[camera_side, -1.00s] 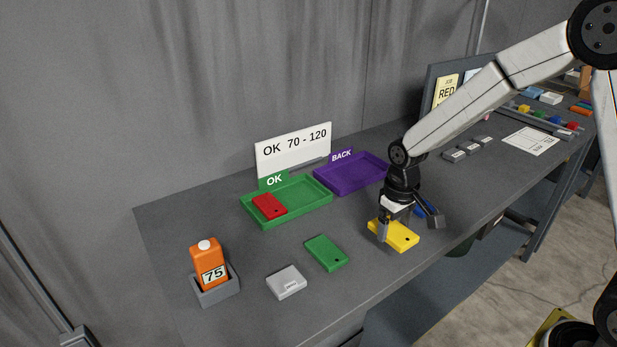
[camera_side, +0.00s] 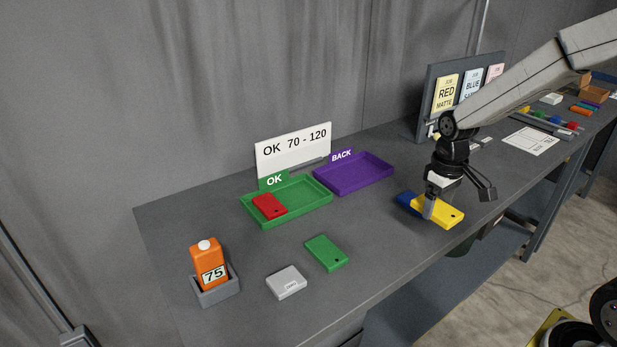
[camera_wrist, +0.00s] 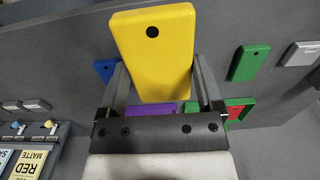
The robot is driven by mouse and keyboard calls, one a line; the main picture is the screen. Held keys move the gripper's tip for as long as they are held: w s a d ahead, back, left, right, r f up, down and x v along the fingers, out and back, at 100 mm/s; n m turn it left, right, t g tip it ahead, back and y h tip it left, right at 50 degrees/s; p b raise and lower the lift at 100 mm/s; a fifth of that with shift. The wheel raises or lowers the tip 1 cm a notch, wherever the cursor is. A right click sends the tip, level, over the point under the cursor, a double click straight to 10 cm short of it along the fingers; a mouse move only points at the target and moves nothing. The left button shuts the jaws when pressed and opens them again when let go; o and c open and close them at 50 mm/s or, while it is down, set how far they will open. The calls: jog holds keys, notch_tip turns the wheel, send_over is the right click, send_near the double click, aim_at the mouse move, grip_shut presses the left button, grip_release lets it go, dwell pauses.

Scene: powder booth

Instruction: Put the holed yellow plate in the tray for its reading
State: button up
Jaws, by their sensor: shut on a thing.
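The yellow plate (camera_side: 440,212) with one dark hole is in my gripper (camera_side: 430,207). My gripper is shut on it and holds it near the table's front edge, partly in front of a blue plate; in the wrist view the yellow plate (camera_wrist: 153,50) sits between the two fingers. The green tray (camera_side: 318,208) marked OK holds a red plate (camera_side: 268,206). The purple tray (camera_side: 352,174) marked BACK is empty. An orange gauge (camera_side: 208,264) reading 75 stands in a grey holder at the left. A sign (camera_side: 293,152) behind the trays reads OK 70 - 120.
A green holed plate (camera_side: 326,252) and a small grey block (camera_side: 286,283) lie in front of the green tray. The blue plate (camera_side: 405,201) lies behind the yellow one. A board with job cards (camera_side: 446,93) stands at the back right. Clear table lies between the green plate and my gripper.

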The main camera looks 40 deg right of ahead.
send_near(389, 221)
jog(key=s+r, duration=0.2)
jog(key=s, duration=0.3)
jog(key=w+f, duration=0.1)
jog(key=f, duration=0.1)
jog(key=w+f, duration=0.2)
jog(key=shift+w+a+f, duration=0.1)
jog(key=shift+w+f, duration=0.05)
jog(key=shift+w, duration=0.1)
jog(key=shift+w+f, duration=0.3)
jog(key=shift+w+f, duration=0.4)
jog(key=shift+f, duration=0.1)
jog(key=shift+w+f, duration=0.15)
jog(key=shift+f, duration=1.3)
jog(key=shift+f, duration=0.15)
jog(key=o, duration=1.2)
jog(key=shift+f, duration=0.1)
